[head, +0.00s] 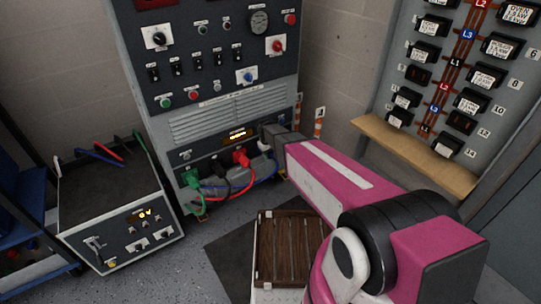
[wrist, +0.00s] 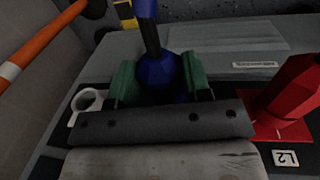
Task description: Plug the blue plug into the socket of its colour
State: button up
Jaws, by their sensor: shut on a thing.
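My gripper (wrist: 162,88) is shut on the blue plug (wrist: 158,70), which sits between its two green finger pads in the wrist view. The blue plug's front end is hidden by the gripper, so I cannot tell whether it is in a socket. In the head view my gripper (head: 268,146) is at the lower right of the grey cabinet's front, right of the red plug (head: 241,157), and hides the blue plug. A blue cable (head: 262,178) hangs below there. The blue socket is not clearly visible.
The red plug (wrist: 290,95) stands on a red plate beside an L2 label. A green plug (head: 191,180) and a black plug sit farther left on the cabinet (head: 225,126), cables hanging below. A white ring (wrist: 88,100) and an orange pole (wrist: 35,50) are left of my gripper.

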jog(key=shift+w+a, duration=0.35)
jog(key=shift+w, duration=0.2)
jog(key=o, duration=1.2)
jog(key=shift+r, duration=0.15)
jog(key=shift+s+a+r, duration=0.1)
jog(key=shift+a+r, duration=0.05)
jog(key=shift+r, duration=0.95)
jog(key=shift+s+a+r, duration=0.1)
jog(key=shift+r, duration=1.05)
jog(key=shift+s+a+r, duration=0.1)
jog(key=shift+a+r, duration=0.05)
jog(key=shift+r, duration=0.95)
